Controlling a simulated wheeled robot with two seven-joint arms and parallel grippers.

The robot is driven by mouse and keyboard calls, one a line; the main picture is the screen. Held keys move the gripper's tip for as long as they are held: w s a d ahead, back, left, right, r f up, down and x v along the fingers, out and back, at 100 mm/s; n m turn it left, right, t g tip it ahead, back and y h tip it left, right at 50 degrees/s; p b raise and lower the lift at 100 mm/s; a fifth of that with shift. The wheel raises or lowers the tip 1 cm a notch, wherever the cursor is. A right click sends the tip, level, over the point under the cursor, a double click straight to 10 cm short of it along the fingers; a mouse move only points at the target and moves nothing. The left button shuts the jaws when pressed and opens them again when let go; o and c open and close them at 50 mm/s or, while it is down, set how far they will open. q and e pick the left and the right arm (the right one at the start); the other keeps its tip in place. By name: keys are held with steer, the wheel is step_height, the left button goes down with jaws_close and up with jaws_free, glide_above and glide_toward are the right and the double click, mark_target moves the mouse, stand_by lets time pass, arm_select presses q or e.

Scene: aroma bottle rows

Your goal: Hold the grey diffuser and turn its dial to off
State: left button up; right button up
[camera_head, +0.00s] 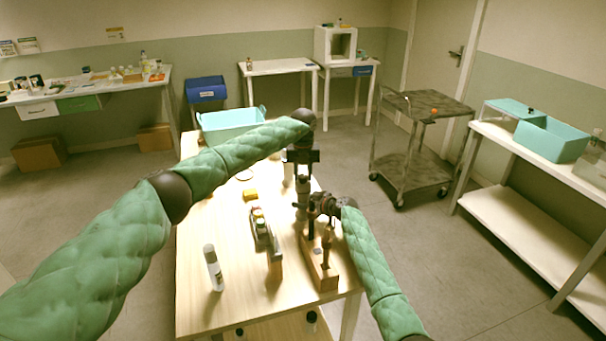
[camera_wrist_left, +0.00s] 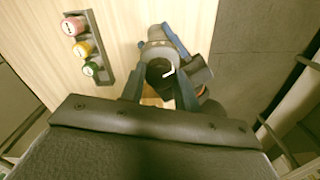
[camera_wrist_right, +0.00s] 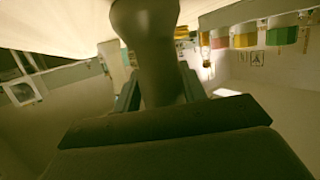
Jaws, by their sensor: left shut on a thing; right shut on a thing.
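The grey diffuser (camera_wrist_right: 146,30) stands between the fingers of my right gripper (camera_wrist_right: 158,90), which is shut on its body. In the left wrist view, my left gripper (camera_wrist_left: 159,92) comes from above with its fingers on both sides of the dark dial (camera_wrist_left: 158,74) and is shut on it. A white mark on the dial points to the right and slightly up in that view. In the head view, the diffuser (camera_head: 303,188) is mostly hidden, with my left gripper (camera_head: 303,178) above it and my right gripper (camera_head: 308,208) at its lower right side.
A grey rack (camera_head: 275,262) with red, yellow and green capped bottles (camera_wrist_left: 84,47) stands beside the diffuser. A wooden stand (camera_head: 322,272) is near the table's front right, and a white bottle (camera_head: 213,272) front left. A teal crate (camera_head: 225,121) is at the far end.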

mark_target(303, 176)
arm_select(q)
steer(key=m, duration=0.5)
steer(key=shift+m, duration=0.4)
stand_by(0.3)
steer(key=o, duration=1)
steer(key=shift+r, duration=0.1)
step_height(303, 176, up, 12)
